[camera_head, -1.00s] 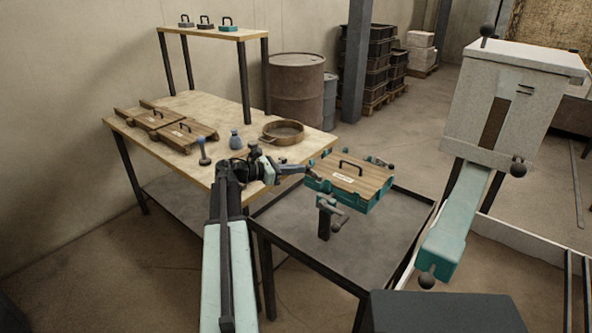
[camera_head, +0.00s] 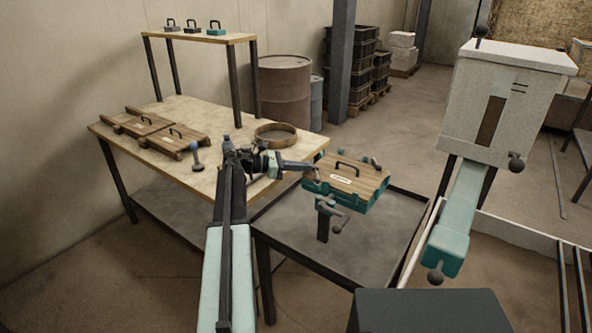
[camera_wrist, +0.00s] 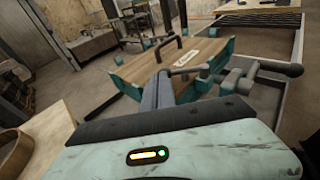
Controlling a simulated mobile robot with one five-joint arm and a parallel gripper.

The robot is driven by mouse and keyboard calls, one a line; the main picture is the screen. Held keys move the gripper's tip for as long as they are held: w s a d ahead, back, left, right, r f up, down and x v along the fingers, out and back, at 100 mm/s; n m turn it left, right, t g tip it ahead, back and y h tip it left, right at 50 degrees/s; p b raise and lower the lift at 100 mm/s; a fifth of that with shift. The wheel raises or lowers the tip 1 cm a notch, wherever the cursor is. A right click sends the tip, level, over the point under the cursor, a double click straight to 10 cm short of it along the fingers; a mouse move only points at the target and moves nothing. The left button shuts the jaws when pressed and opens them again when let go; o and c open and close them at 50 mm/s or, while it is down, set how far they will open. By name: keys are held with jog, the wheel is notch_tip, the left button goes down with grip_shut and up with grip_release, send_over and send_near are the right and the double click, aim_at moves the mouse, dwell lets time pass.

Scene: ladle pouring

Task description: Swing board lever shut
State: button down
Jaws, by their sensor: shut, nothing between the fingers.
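A wooden board (camera_head: 357,172) with a black handle and a white label sits in a teal frame (camera_head: 345,199) above the dark tray table. It fills the middle of the wrist view (camera_wrist: 150,65). A grey clamp lever (camera_head: 328,205) with a ball knob stands at the frame's near side. In the wrist view, a lever arm with a dark knob (camera_wrist: 290,68) reaches right from the frame's near corner. My gripper (camera_head: 315,168) is shut and empty, its tips at the board's left corner. In the wrist view, the fingers (camera_wrist: 158,82) overlap the near edge; contact is unclear.
The wooden table (camera_head: 190,187) at left holds more boards (camera_head: 175,140), a round ring (camera_head: 276,134) and a blue-topped peg (camera_head: 196,155). A pale hopper with a teal chute (camera_head: 461,215) stands at right.

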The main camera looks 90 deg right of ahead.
jog(key=shift+s+d, duration=0.9)
jog(key=shift+s, duration=0.3)
jog(key=p+v, duration=0.1)
jog(key=v, duration=0.6)
jog(key=shift+w, duration=0.35)
jog(key=shift+r, duration=0.1)
